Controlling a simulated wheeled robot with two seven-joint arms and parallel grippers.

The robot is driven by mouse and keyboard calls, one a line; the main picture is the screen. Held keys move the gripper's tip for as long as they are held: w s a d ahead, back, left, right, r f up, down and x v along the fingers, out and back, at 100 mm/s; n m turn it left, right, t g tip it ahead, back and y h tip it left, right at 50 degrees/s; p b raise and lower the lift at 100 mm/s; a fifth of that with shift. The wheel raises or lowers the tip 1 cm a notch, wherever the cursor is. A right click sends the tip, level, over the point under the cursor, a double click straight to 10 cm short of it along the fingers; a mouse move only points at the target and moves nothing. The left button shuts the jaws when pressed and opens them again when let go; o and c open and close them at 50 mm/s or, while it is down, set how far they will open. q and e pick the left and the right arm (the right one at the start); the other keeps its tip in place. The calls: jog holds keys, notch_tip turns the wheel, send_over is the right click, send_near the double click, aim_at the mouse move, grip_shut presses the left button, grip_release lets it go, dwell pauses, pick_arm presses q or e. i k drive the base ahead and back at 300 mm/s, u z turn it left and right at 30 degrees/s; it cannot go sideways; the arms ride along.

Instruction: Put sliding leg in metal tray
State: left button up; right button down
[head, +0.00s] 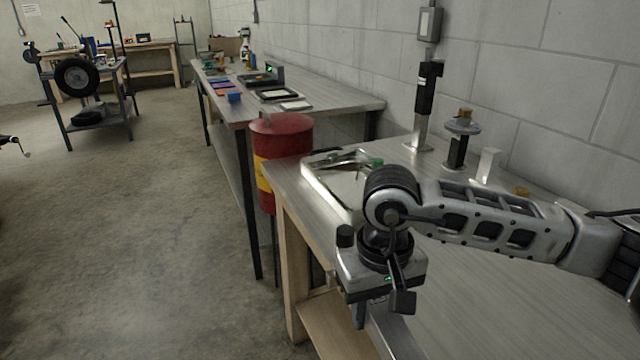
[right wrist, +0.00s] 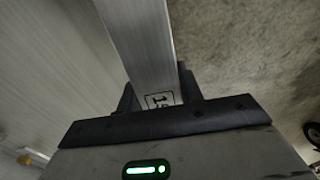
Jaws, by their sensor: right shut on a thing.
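My right gripper (head: 378,290) is over the front left part of the near workbench, its wrist hiding part of the bench. In the right wrist view, its fingers (right wrist: 158,97) are shut on the sliding leg (right wrist: 139,40), a straight silver metal bar with a small black printed mark near the fingers. Part of the leg (head: 392,336) shows below the gripper in the head view. The metal tray (head: 318,181) is a shiny shallow tray at the bench's far left corner, beyond my right gripper. My right arm hides its near right part. My left gripper is not in view.
A post-like jack (head: 424,108), a round-topped fitting (head: 458,140) and a small silver bracket (head: 487,164) stand behind my right arm by the wall. A red drum (head: 282,135) stands beyond the tray. A second bench (head: 345,100) lies farther back. Floor at left is open.

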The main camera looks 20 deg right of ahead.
aim_at(339, 187)
jog(key=u, duration=0.6)
jog(key=i, duration=1.15)
jog(key=z, duration=0.6)
